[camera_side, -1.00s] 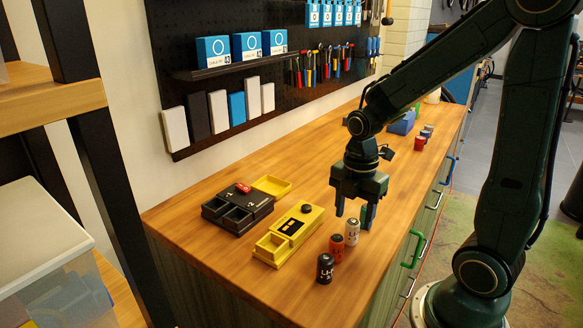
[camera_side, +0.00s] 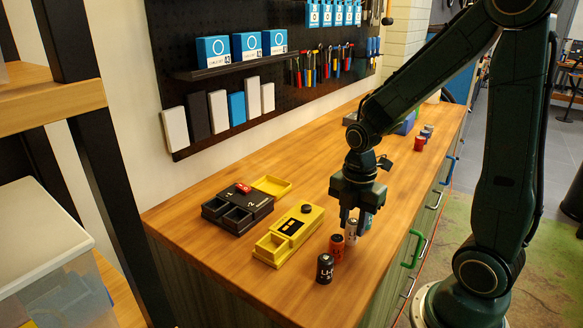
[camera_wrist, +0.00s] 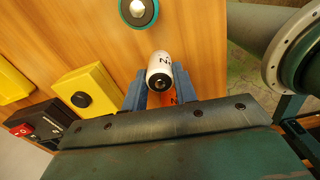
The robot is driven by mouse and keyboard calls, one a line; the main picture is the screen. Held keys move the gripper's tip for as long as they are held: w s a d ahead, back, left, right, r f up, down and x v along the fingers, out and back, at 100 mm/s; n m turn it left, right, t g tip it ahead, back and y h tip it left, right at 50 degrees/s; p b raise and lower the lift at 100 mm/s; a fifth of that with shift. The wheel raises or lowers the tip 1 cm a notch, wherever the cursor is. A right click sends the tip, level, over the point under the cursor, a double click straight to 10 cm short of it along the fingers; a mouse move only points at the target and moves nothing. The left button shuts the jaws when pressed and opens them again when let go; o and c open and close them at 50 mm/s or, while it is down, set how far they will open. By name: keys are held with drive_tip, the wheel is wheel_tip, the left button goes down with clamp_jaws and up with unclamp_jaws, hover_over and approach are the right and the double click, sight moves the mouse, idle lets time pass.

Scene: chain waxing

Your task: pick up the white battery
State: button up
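The white battery (camera_side: 351,234) stands upright on the bench, at the back of a short row with a red-orange battery (camera_side: 337,246) and a black battery (camera_side: 325,268). My gripper (camera_side: 355,220) is directly over the white battery, pointing down, with its fingers lowered on either side of its upper part. In the wrist view, the white battery (camera_wrist: 159,68) shows its end between the two blue fingers (camera_wrist: 160,88). The fingers look open around it, with very small gaps; firm contact is not visible. Some orange shows behind it between the fingers.
More small batteries (camera_side: 420,143) stand farther back near a blue object. The bench's right edge is close to the row.

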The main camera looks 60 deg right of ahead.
sight(352, 221)
drive_tip(key=c, duration=0.3)
drive_tip(key=shift+r, duration=0.2)
wheel_tip(352, 221, up, 20)
drive_tip(key=shift+f, duration=0.15)
idle(0.6)
drive_tip(key=shift+w, duration=0.1)
idle(0.5)
